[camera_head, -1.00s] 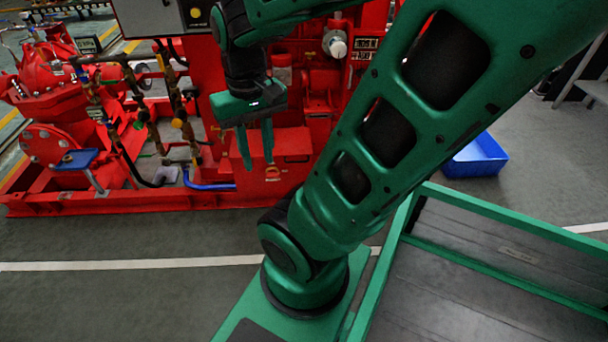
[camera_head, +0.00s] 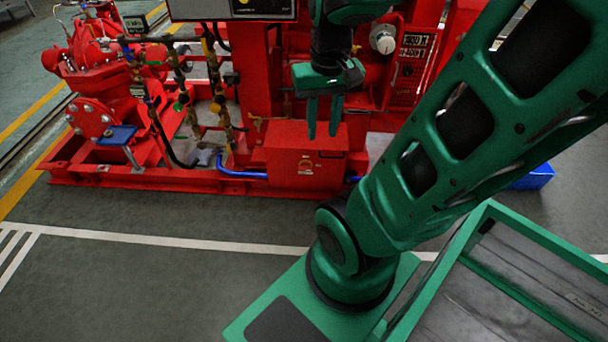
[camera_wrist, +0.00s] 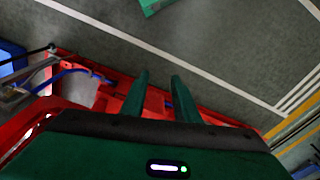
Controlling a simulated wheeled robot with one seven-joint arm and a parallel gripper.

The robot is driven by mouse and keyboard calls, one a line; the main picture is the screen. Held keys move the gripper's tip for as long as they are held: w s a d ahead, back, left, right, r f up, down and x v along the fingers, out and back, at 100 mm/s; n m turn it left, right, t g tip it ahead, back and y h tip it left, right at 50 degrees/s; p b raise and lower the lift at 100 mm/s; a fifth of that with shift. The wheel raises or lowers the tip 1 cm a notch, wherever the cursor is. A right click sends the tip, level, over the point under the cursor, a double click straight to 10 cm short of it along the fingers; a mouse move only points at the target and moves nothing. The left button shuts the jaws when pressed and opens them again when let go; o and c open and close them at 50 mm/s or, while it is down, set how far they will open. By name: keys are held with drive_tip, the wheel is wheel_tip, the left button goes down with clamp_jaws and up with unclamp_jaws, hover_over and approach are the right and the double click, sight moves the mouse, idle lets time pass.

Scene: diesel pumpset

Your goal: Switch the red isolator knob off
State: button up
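In the wrist view, my gripper (camera_wrist: 160,76) shows the same empty gap, and the knob cannot be made out there.
The red pump (camera_head: 95,50) and pipework with valves stand left of the box. A blue hose (camera_head: 240,173) runs along the skid. A control panel (camera_head: 235,8) hangs above. A blue bin (camera_head: 537,177) lies right, partly behind my arm.

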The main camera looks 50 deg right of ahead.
drive_tip(key=w+d+f+t, duration=0.2)
drive_tip(key=w+f, duration=0.1)
drive_tip(key=w, duration=0.8)
drive_tip(key=w+d+f+m+t+h, duration=0.1)
drive_tip(key=w+d+f+t, duration=0.2)
drive_tip(key=w, duration=0.7)
drive_tip(key=w+d+f, duration=0.2)
drive_tip(key=w+f, duration=0.2)
drive_tip(key=w, duration=0.7)
drive_tip(key=w+d+f+m+t, duration=0.35)
drive_tip(key=w+f+t, duration=0.25)
drive_tip(key=w+f, duration=1.2)
drive_tip(key=m+h, duration=1.2)
drive_tip(key=m, duration=0.5)
approach(305, 170)
drive_tip(key=x, duration=0.9)
drive_tip(key=shift+w+d+f, duration=0.1)
drive_tip(key=shift+d+f, duration=0.05)
